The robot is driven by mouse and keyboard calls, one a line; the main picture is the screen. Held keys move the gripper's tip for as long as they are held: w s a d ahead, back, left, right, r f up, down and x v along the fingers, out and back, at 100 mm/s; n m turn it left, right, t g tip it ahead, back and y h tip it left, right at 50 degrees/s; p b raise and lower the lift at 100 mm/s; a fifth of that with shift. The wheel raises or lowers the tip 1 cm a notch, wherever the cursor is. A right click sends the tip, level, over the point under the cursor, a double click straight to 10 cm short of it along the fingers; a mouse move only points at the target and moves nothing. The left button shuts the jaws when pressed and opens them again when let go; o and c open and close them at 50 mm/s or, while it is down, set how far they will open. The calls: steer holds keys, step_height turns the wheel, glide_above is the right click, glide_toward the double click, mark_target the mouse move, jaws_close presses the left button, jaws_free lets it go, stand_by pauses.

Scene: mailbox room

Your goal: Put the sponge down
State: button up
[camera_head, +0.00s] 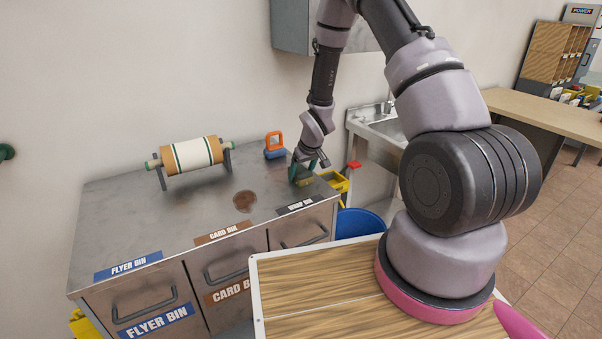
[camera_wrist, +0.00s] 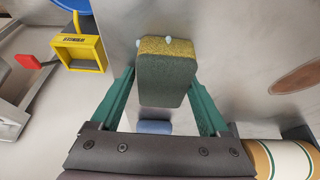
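The sponge (camera_wrist: 166,78) shows in the wrist view as a dark green block with a yellow layer at its far end. It sits between the two green fingers of my gripper (camera_wrist: 163,85), which appear to press on its sides. In the head view the sponge (camera_head: 306,182) is small and partly hidden by my gripper (camera_head: 305,170), at the right end of the metal counter (camera_head: 130,215). It is low over the counter top or touching it; I cannot tell which.
A round brown stain (camera_head: 244,201) marks the counter. An orange-handled blue tool (camera_head: 275,147) stands behind, and a striped paper roll (camera_head: 193,154) lies on a stand at left. A yellow holder (camera_head: 335,181) hangs at the right edge, near a blue bucket (camera_head: 360,223) and a sink (camera_head: 385,128).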

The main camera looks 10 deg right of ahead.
steer(key=shift+s+a+f, duration=0.2)
steer(key=shift+a, duration=0.1)
steer(key=shift+r, duration=0.3)
steer(key=s+d+r+m, duration=0.15)
steer(key=s+r, duration=0.25)
steer(key=r, duration=0.7)
steer(key=s+d+r+m+t+h, duration=0.1)
steer(key=s+d+r, duration=0.25)
steer(key=r, duration=0.75)
steer(key=s+d+r+m, duration=0.2)
steer(key=s+r, duration=0.3)
steer(key=r, duration=0.6)
steer(key=s+r+m+y, duration=0.1)
steer(key=s+r, duration=0.4)
steer(key=s, duration=0.3)
steer(key=s+a+r+m+t, duration=0.1)
steer(key=s+r+m, duration=0.1)
steer(key=s+r, duration=0.4)
steer(key=s, duration=0.3)
steer(key=shift+r+t+y, duration=0.2)
steer(key=shift+t+y, duration=0.1)
steer(key=shift+y, duration=0.1)
